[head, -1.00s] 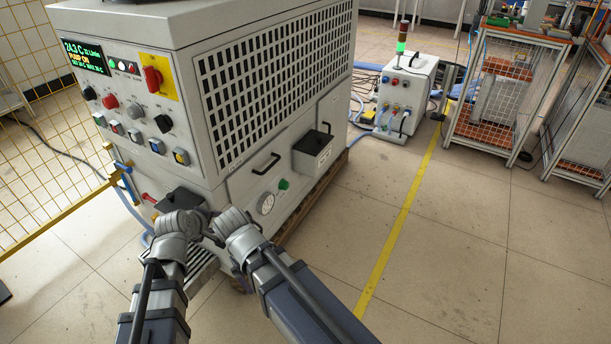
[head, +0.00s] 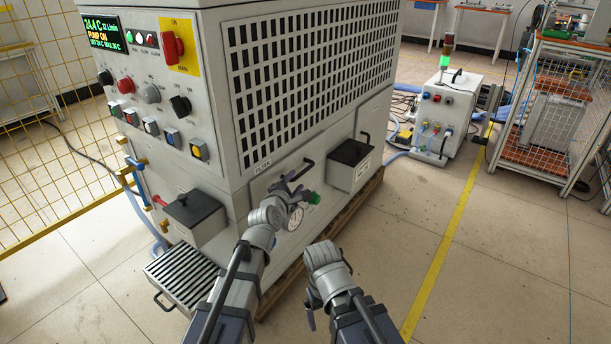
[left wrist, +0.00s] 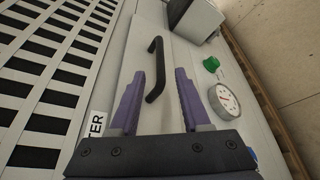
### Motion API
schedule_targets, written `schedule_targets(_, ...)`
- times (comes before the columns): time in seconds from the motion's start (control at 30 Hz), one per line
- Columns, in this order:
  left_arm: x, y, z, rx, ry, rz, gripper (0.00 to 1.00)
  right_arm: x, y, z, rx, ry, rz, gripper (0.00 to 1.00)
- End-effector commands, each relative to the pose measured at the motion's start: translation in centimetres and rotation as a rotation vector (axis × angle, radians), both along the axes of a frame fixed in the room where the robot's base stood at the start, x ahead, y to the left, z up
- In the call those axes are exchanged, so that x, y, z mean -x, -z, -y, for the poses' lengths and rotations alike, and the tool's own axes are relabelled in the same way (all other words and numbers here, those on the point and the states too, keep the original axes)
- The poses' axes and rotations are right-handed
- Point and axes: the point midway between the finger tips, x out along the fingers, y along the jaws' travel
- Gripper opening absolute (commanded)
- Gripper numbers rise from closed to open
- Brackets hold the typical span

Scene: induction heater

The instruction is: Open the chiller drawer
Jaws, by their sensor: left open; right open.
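The chiller is the large grey cabinet (head: 215,120). On its lower side is a flat panel (head: 262,185), labelled FILTER, with a black bar handle (head: 301,170). I take this panel for the drawer front; it looks flush. My left gripper (head: 289,184) is open just in front of the handle. In the left wrist view, the purple fingers (left wrist: 160,74) stand apart on either side of the lower part of the handle (left wrist: 155,65), and I cannot tell whether they touch it. My right gripper (head: 311,309) is low in front of the cabinet, open and empty, its fingers partly hidden.
A pressure gauge (head: 295,217) and a green knob (head: 314,198) sit beside the handle. Black-lidded boxes (head: 349,165) (head: 194,215) jut from the cabinet. A slatted tray (head: 183,276) lies low at the left corner.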

Motion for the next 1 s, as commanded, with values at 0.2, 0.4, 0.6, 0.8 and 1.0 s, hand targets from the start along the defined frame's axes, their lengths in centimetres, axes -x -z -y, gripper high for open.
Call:
schedule_targets(0.2, -2.5, 0.7, 0.7, -0.001, 0.001, -0.001, 0.47, 0.0, 0.7, 0.0, 0.000, 0.002, 0.000, 0.95)
schedule_targets(0.4, -5.5, 1.4, 1.6, -0.002, 0.001, 0.000, 0.47, 0.0, 1.4, 0.0, 0.000, 0.004, 0.000, 0.95)
schedule_targets(0.6, -7.0, 1.7, 2.1, -0.002, 0.001, 0.000, 0.47, 0.0, 1.7, 0.0, 0.000, 0.005, 0.001, 0.95)
schedule_targets(0.8, -6.9, 1.6, 2.1, -0.002, 0.001, 0.000, 0.47, 0.0, 1.6, 0.0, 0.000, 0.005, 0.001, 0.95)
schedule_targets(1.0, -6.9, 1.6, 2.1, -0.002, 0.001, -0.001, 0.28, 0.0, 1.6, 0.0, 0.000, 0.005, 0.001, 0.95)
